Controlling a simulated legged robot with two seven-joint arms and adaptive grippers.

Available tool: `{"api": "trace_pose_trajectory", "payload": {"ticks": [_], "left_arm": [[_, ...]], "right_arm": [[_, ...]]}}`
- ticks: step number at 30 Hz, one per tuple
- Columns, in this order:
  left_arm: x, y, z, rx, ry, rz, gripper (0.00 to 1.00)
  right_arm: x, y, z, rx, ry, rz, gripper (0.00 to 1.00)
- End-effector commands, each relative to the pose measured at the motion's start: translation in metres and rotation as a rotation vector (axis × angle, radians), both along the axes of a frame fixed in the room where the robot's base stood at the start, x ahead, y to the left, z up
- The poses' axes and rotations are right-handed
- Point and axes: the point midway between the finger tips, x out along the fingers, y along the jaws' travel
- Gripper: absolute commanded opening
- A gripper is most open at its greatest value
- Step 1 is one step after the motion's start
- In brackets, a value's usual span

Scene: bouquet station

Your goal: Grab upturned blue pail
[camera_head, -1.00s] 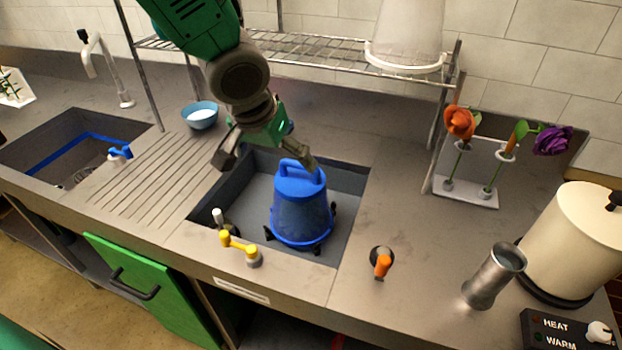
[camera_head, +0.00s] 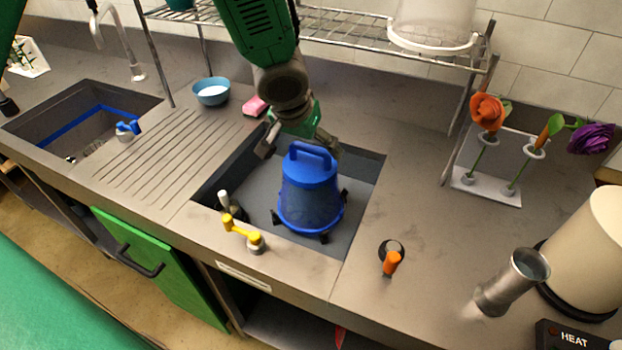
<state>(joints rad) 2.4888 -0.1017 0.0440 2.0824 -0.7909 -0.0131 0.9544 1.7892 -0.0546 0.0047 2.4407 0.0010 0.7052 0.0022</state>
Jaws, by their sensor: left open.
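The blue pail (camera_head: 311,198) stands upside down in the right-hand sink basin (camera_head: 255,182), with its blue handle on top. Dark feet or prongs show around its lower rim. My left gripper (camera_head: 298,143) is open, at the back of the basin, just behind and above the pail's handle in the picture. One finger is left of the handle and the other is behind its right side. I cannot tell whether either finger touches the pail. My right gripper is not in view.
Yellow (camera_head: 243,234) and orange (camera_head: 391,262) taps stand by the basin's front and right. A wire shelf (camera_head: 345,38) spans behind. A blue bowl (camera_head: 211,91) and pink sponge (camera_head: 255,106) lie back left. A flower rack (camera_head: 485,187) and metal cup (camera_head: 511,282) stand right.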

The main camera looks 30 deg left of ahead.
Motion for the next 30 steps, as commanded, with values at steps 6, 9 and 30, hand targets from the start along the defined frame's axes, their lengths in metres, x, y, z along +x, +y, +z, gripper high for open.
{"api": "trace_pose_trajectory", "payload": {"ticks": [6, 9, 30], "left_arm": [[0.012, -0.003, -0.033, 0.003, 0.005, -0.002, 1.00], [0.015, -0.003, -0.039, 0.000, 0.002, -0.001, 1.00], [0.015, -0.003, -0.037, -0.001, 0.001, 0.000, 0.32]], "right_arm": [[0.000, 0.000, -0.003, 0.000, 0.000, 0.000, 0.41], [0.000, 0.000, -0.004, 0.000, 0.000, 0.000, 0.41], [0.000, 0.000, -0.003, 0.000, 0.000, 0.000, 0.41]]}}
